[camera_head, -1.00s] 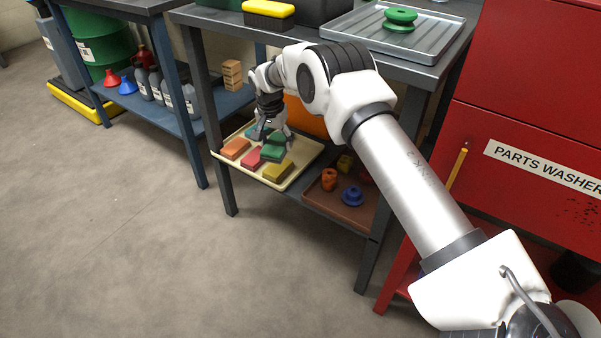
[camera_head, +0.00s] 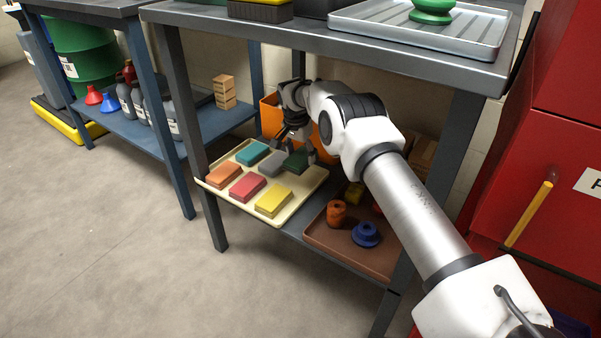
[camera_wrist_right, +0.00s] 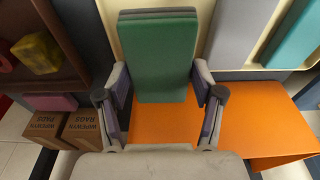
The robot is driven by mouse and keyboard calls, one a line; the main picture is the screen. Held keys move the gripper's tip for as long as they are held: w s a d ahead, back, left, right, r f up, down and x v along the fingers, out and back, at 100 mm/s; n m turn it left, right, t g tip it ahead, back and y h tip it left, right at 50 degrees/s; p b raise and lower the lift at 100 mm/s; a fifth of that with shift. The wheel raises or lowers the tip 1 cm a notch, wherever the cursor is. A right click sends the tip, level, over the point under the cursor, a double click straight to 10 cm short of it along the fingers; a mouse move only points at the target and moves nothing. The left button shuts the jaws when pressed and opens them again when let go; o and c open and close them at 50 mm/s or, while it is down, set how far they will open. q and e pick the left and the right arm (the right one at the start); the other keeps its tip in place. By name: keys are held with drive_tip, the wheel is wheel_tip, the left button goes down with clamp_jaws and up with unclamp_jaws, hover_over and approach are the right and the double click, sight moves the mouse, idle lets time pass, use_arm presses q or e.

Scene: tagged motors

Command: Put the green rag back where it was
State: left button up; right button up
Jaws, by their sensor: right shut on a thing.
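The green rag (camera_head: 296,160) is a folded dark green block at the back right of the cream tray (camera_head: 298,202) on the lower shelf. My right gripper (camera_head: 298,150) is shut on the green rag. In the right wrist view, the green rag (camera_wrist_right: 158,50) reaches out from between the two fingers of the gripper (camera_wrist_right: 160,95). I cannot tell whether the rag touches the tray. A grey rag (camera_head: 272,163) lies beside it, with a teal rag (camera_head: 252,153) further left. Orange (camera_head: 223,175), red (camera_head: 247,187) and yellow (camera_head: 273,201) rags lie in front. My left gripper is out of view.
A brown tray (camera_head: 375,262) with small orange, blue and yellow parts sits right of the cream tray. An orange bin (camera_head: 270,115) stands behind it. The grey tabletop (camera_head: 300,38) is above the arm, and a table leg (camera_head: 185,95) stands at left.

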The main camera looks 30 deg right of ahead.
sight(301, 178)
wheel_tip(301, 178, down, 6)
drive_tip(key=shift+w+r+b, duration=0.1)
drive_tip(key=shift+b, duration=1)
drive_tip(key=shift+r, duration=0.15)
drive_tip(key=o, duration=1.1)
drive_tip(key=shift+f, duration=0.2)
drive_tip(key=r+p, duration=0.1)
drive_tip(key=r, duration=0.1)
drive_tip(key=r+p, duration=0.1)
drive_tip(key=r, duration=0.2)
drive_tip(key=a+r+p, duration=0.1)
drive_tip(key=r+p, duration=0.1)
drive_tip(key=r, duration=0.1)
drive_tip(key=shift+s, duration=0.3)
drive_tip(key=shift+f, duration=0.1)
